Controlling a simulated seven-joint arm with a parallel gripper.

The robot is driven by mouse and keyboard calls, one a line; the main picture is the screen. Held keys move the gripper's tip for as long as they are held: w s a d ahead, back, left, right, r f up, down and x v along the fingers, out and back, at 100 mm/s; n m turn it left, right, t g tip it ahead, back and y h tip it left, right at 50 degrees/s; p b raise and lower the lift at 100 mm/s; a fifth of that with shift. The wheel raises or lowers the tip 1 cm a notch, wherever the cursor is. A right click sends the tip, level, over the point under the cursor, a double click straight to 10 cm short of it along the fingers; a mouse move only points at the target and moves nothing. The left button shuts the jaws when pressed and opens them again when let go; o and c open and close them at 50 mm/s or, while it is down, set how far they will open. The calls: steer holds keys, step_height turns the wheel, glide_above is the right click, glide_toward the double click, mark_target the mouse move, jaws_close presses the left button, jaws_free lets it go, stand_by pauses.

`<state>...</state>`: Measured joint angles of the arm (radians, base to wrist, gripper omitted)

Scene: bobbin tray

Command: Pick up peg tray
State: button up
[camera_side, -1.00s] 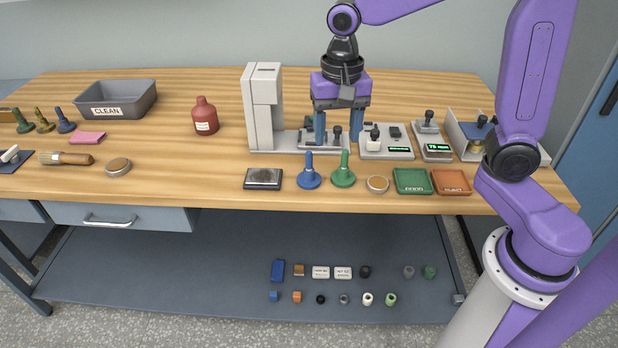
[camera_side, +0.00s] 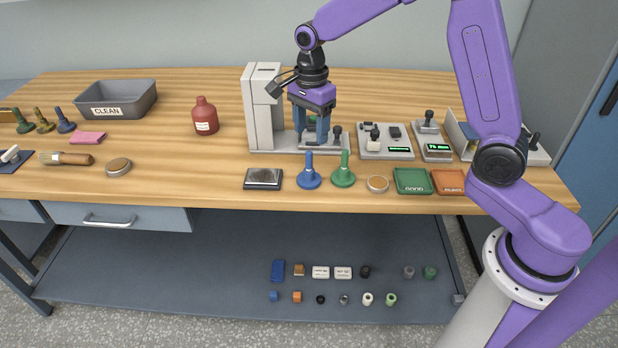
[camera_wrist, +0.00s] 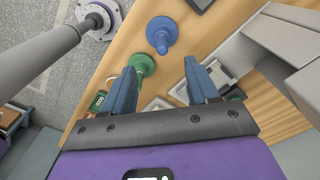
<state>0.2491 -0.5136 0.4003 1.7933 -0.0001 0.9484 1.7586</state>
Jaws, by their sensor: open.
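No item is clearly marked as the peg tray, and I cannot tell which one it is. My gripper (camera_side: 311,142) points down over the low grey base (camera_side: 268,143) of the tall grey machine. Its blue fingers are apart, and a green and dark part shows between and behind them; the fingers hide much of it. I cannot tell whether they touch anything. In the wrist view my gripper (camera_wrist: 162,72) is open, with wood and part of a pale grey frame beyond the fingers.
The tall grey machine (camera_side: 262,100) stands close at the gripper's left. A blue peg-shaped piece (camera_side: 309,177) and a green one (camera_side: 343,176) stand in front. Grey fixtures (camera_side: 385,150) lie right. Green (camera_side: 413,182) and orange (camera_side: 447,182) trays sit at the front edge.

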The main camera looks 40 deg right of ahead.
mark_target(310, 166)
step_height(310, 166, down, 11)
steer(key=shift+w+f, duration=0.15)
jaws_close()
stand_by(0.5)
